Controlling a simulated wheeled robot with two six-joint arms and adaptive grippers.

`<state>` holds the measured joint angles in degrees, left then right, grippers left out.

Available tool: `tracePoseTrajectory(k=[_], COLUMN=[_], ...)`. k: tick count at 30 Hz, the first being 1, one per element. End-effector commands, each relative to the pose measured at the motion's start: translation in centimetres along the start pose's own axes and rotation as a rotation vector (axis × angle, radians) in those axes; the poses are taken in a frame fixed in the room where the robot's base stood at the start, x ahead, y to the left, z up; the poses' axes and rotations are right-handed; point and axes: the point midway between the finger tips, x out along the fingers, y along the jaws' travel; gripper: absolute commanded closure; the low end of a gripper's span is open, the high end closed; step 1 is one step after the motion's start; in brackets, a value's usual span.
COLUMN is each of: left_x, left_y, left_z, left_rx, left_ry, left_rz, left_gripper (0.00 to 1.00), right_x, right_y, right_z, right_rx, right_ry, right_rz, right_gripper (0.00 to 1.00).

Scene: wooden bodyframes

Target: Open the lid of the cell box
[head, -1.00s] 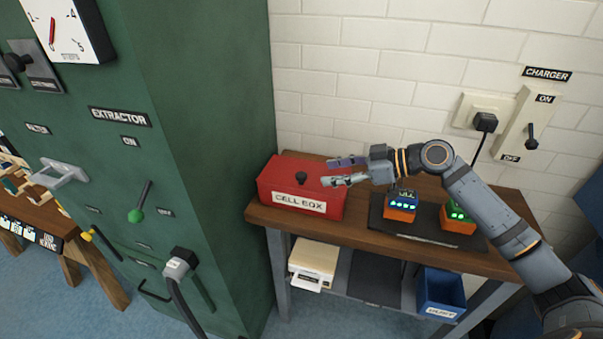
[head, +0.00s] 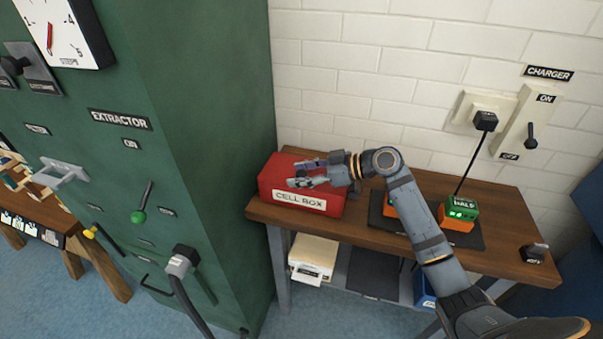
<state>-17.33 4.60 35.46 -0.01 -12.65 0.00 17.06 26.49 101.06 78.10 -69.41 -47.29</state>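The red cell box (head: 285,190) with its white "CELL BOX" label stands at the left end of the wooden table, beside the green extractor cabinet. Its lid is down. My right gripper (head: 303,173) is over the box top with its fingers pointing left. The two fingers are apart, one behind the other, around the place of the lid's dark knob. The knob is largely hidden by the fingers, and I cannot tell whether they touch it. My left gripper is not in view.
The wooden table (head: 390,237) carries a black mat with a green and orange cell (head: 460,213); another orange one is mostly behind my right arm. A small dark switch (head: 535,252) sits at the right end. The green cabinet (head: 215,150) closes off the left.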

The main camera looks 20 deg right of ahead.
Motion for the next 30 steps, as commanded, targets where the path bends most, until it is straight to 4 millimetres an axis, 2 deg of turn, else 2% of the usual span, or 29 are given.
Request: tracePoseTrajectory(k=[1, 10, 22, 30], left_x=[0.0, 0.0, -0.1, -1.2], left_y=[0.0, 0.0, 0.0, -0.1], left_z=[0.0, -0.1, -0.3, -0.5], left_rx=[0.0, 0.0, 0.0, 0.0], left_ry=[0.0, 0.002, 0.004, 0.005], left_rz=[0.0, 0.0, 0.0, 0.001], left_gripper=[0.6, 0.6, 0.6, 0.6], right_x=[0.0, 0.0, -0.1, -0.7], right_y=[0.0, 0.0, 0.1, 0.5], right_z=[0.0, 0.0, -0.2, -1.6], right_rx=[0.0, 0.0, 0.01, 0.113], right_ry=[0.0, 0.0, 0.0, 0.001], right_rz=[0.0, 0.0, -0.003, -0.046], right_gripper=[0.6, 1.0, 1.0, 1.0])
